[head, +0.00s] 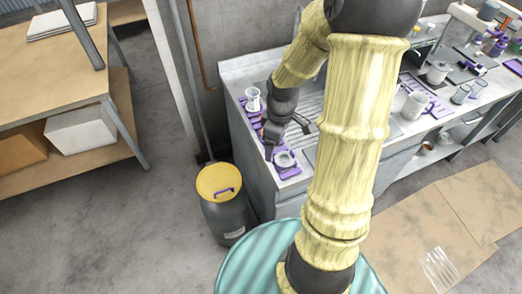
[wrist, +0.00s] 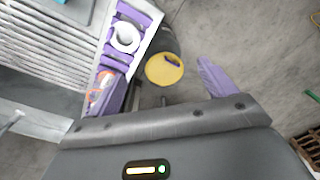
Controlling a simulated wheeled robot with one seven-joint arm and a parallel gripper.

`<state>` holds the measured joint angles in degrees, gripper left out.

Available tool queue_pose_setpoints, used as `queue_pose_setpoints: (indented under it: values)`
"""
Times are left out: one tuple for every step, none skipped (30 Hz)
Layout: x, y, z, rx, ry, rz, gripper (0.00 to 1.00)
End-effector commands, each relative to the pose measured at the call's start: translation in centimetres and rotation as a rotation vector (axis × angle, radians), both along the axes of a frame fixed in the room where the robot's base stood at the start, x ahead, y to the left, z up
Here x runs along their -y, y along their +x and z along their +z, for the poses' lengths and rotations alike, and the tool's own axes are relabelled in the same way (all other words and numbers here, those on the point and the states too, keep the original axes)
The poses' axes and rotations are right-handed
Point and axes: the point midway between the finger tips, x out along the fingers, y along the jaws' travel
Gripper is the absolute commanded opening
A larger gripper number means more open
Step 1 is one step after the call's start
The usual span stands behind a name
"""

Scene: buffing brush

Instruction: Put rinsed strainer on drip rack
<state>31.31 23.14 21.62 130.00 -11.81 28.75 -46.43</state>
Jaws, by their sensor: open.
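My gripper (head: 286,141) is open over the near left end of the sink counter. In the wrist view its two purple fingers (wrist: 163,68) stand apart with nothing seen between them. A white round piece with a dark centre (head: 285,159) sits in a purple holder close to the gripper; it shows as a white ring in the wrist view (wrist: 125,37). I cannot tell whether it is the strainer. A ribbed metal drainboard (wrist: 45,48) lies beside the purple holders. An orange and white item (wrist: 99,92) is partly hidden by the left finger.
A pale cup (head: 253,99) stands at the counter's back left. A grey drum with a yellow lid (head: 219,181) stands on the floor by the counter's end. Mugs (head: 415,105) and other items crowd the counter's right side. A wooden shelf unit (head: 60,70) is at left.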

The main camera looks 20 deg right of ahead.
Motion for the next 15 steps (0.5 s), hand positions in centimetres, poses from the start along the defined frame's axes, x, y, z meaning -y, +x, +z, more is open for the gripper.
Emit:
queue_pose_setpoints:
  values:
    - [-1.2,-0.6,0.9,0.016,-0.021,-0.068,0.83]
    - [-1.7,-1.0,1.4,0.025,-0.029,-0.118,0.83]
    - [-2.4,-1.5,2.0,0.042,-0.037,-0.184,0.83]
    - [-2.9,-1.9,2.5,0.054,-0.040,-0.235,0.83]
    - [-3.4,-2.3,2.9,0.067,-0.042,-0.287,0.83]
    - [-4.1,-2.9,3.5,0.087,-0.040,-0.356,0.83]
    - [-4.6,-3.3,3.9,0.102,-0.037,-0.407,0.83]
    - [-5.0,-3.8,4.3,0.116,-0.031,-0.459,0.83]
    - [-5.6,-4.3,4.9,0.136,-0.019,-0.528,0.83]
    - [-6.0,-4.7,5.2,0.147,-0.010,-0.574,0.83]
    - [-6.4,-5.1,5.5,0.158,0.002,-0.620,0.83]
    - [-6.8,-5.5,5.8,0.171,0.016,-0.671,0.83]
    - [-7.0,-5.8,6.0,0.179,0.026,-0.706,0.83]
    - [-7.2,-6.1,6.2,0.183,0.035,-0.734,0.83]
    - [-7.3,-6.3,6.3,0.188,0.044,-0.763,0.83]
